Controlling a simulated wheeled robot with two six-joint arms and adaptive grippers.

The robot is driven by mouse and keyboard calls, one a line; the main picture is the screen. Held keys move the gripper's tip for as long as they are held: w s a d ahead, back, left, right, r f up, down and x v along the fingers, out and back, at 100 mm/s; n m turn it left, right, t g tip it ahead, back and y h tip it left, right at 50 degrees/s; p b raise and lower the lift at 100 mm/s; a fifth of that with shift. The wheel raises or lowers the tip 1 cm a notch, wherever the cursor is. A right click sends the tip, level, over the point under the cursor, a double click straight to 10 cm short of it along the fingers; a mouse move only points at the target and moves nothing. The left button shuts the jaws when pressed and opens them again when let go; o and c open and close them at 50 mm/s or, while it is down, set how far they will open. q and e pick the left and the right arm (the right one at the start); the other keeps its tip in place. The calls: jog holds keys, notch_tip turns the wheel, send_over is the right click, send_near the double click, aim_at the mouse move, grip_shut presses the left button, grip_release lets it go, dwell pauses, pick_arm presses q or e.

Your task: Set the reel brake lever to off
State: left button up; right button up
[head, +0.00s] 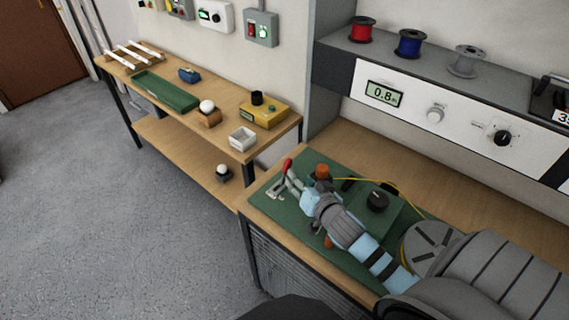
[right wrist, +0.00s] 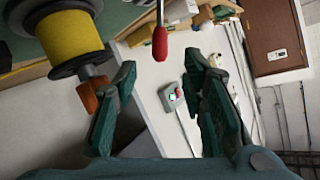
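The brake lever has a red grip (head: 287,165) and stands up from a small pale plate (head: 273,190) at the left end of the green mat. My right gripper (head: 289,182) is right beside the lever in the head view. In the right wrist view the gripper (right wrist: 160,64) is open, its two dark green fingers spread apart. The red lever grip (right wrist: 160,42) hangs into the gap between the fingertips, with no clear contact. A reel of yellow wire (right wrist: 70,35) shows left of the fingers. The left gripper is not in view.
The green mat (head: 265,205) lies on the wooden bench. An orange block (right wrist: 88,100) by the reel is close to one finger. A box with a black knob (head: 377,201) and a yellow wire lie behind my arm. A side table with trays (head: 165,90) stands at left.

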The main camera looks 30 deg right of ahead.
aim_at(288, 168)
jog(key=x, duration=0.4)
jog(key=shift+w+d+f+b, duration=0.1)
jog(key=shift+w+f+b, duration=0.15)
jog(key=shift+b, duration=0.1)
jog(key=b+x, duration=0.1)
jog(key=x, duration=0.5)
jog(key=shift+f, duration=0.1)
grip_shut()
